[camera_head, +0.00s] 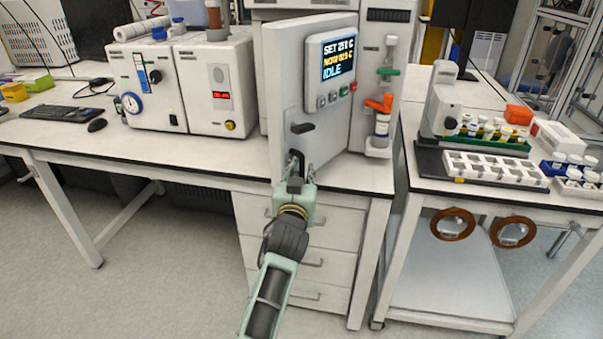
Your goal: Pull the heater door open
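The heater door (283,75) is a light grey panel at the centre of the head view. A display reading SET, NOW and IDLE is on it, with a black lever (302,127) below. The door stands at an angle to the heater body (382,50), its left edge swung out toward me, so it looks partly open. My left gripper (299,168) is at the lower part of the door, below the lever, around or against a dark part there. Its fingertips are small and partly hidden, so its grip is unclear. My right gripper is not in view.
White instruments (185,85), a keyboard (72,113) and a mouse (97,125) are on the bench to the left. Drawers (315,230) are beneath the heater. A cart (480,205) with vial racks stands at right. Open floor lies in front.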

